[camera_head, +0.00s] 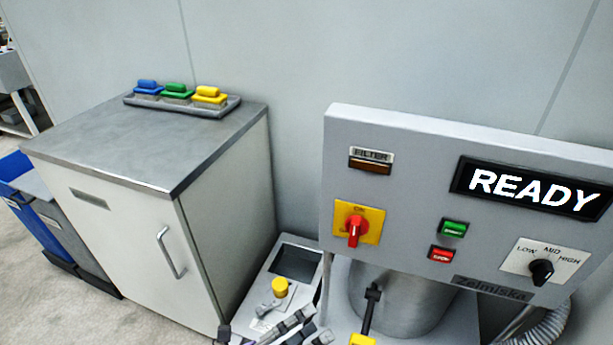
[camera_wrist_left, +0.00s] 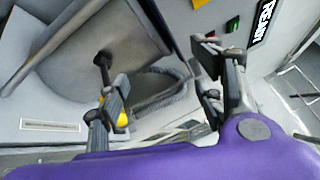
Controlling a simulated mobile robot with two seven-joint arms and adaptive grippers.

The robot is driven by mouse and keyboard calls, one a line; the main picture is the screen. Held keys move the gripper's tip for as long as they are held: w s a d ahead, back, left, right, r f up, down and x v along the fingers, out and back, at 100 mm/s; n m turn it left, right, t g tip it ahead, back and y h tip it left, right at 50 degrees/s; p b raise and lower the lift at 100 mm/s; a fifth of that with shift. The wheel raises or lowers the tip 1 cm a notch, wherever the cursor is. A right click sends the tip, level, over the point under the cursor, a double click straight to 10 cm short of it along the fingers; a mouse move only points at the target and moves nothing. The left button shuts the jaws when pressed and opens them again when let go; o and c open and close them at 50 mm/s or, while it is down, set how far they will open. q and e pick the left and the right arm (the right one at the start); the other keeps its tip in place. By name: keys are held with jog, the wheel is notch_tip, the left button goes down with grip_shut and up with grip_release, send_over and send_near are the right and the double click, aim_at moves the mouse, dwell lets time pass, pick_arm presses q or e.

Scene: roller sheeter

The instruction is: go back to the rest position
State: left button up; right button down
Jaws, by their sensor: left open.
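My left gripper (camera_head: 300,328) shows at the bottom edge of the head view, partly cut off, below the control panel and near a low grey unit with a yellow knob. In the left wrist view, its two dark fingers (camera_wrist_left: 160,68) stand wide apart with nothing held between them. A black lever (camera_head: 370,305) with a yellow end (camera_head: 362,340) hangs by the metal drum just right of the gripper. The yellow end also shows in the left wrist view (camera_wrist_left: 122,119), beside the left finger. Whether they touch, I cannot tell. My right gripper is not in view.
The control panel (camera_head: 400,145) reads READY on its display (camera_head: 533,187) and carries a red rotary switch (camera_head: 354,231). A cabinet (camera_head: 130,235) with a tray of coloured brushes (camera_head: 180,108) stands left. The low grey unit (camera_head: 262,300) sits between them. Floor is free at lower left.

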pick_arm(q)
jog(key=s+a+f+n+y+p, duration=0.1)
jog(key=s+a+n+y+p, duration=0.7)
jog(key=n, duration=0.5)
jog(key=s+a+f+n+y+p, duration=0.2)
jog(key=s+a+n+y+p, duration=0.3)
jog(key=a+n, duration=0.65)
jog(key=s+n+g+y+p, duration=0.2)
jog(key=s+n, duration=0.6)
jog(key=s, duration=0.1)
jog(key=shift+s+a+f, duration=0.15)
jog(key=shift+s+f, duration=0.05)
jog(key=shift+f, duration=0.2)
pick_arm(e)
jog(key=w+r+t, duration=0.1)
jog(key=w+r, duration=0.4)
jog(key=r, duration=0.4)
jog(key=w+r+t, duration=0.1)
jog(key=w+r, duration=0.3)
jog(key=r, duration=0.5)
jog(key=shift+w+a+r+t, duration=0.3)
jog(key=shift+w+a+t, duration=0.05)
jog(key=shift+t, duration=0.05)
